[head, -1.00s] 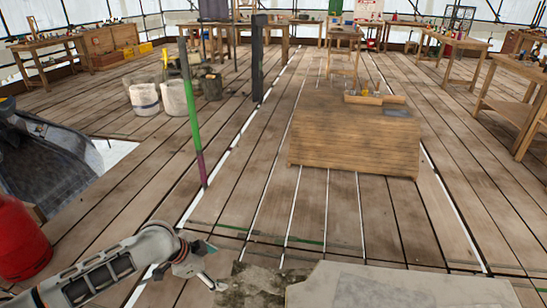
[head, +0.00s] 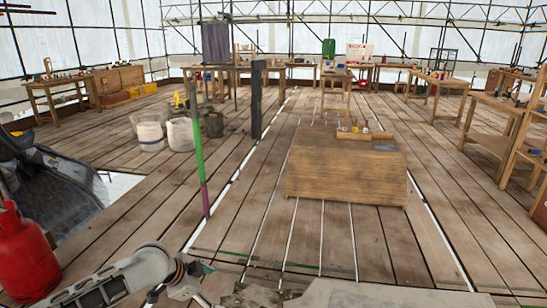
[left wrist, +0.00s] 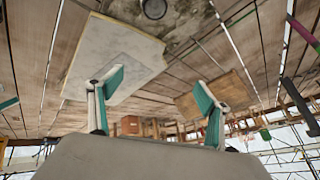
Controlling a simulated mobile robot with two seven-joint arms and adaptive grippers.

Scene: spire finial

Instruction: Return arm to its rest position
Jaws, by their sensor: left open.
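My left arm (head: 110,280) comes in from the lower left of the head view, low and stretched to the right. My left gripper (head: 195,286) is near the bottom edge and partly cut off there. In the left wrist view the left gripper (left wrist: 158,90) shows two teal-padded fingers spread wide, with nothing between them. A pale slab (left wrist: 122,60) and a wooden box-like bench (left wrist: 225,93) show beyond the fingers. My right gripper is not seen in either view.
A red gas cylinder (head: 26,256) stands at the lower left. A green and purple pole (head: 199,160) and white bags (head: 181,134) stand behind the arm. The wooden bench (head: 345,175) is ahead, the pale slab (head: 385,295) in front. Plank floor between is clear.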

